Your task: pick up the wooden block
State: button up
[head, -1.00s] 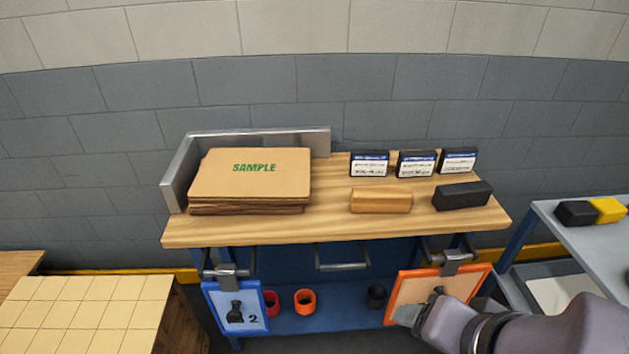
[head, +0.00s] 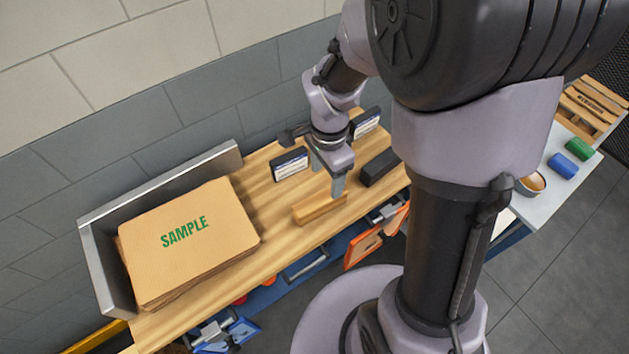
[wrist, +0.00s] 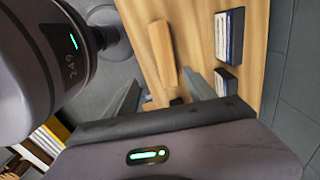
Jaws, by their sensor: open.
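The wooden block (head: 319,208) is a light brown bar lying on the wooden bench top (head: 262,262), right of the cardboard stack. It also shows in the wrist view (wrist: 163,52), beyond the fingertips. My gripper (head: 336,184) points down over the bench, close to the block's right end in the head view. In the wrist view my gripper (wrist: 163,92) has its fingers spread, with nothing held between them. The block looks apart from the fingers, but the exact gap is hard to tell.
A black block (head: 380,167) lies right of the gripper. Labelled black boxes (head: 290,166) stand along the back of the bench. The cardboard stack marked SAMPLE (head: 188,235) rests against a metal corner guard (head: 170,183) on the left. My arm hides part of the bench's right side.

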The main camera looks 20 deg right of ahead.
aim_at(320, 198)
notch_tip(320, 198, down, 8)
jog(key=shift+w+b, duration=0.1)
jog(key=shift+b, duration=0.8)
jog(key=f, duration=0.1)
jog(key=f+b, duration=0.1)
jog(key=f, duration=0.1)
jog(key=w+f, duration=0.1)
jog(key=f, duration=0.1)
jog(key=shift+a+f+b, duration=0.15)
jog(key=shift+a+b, duration=0.2)
jog(key=shift+a, duration=0.05)
grip_shut()
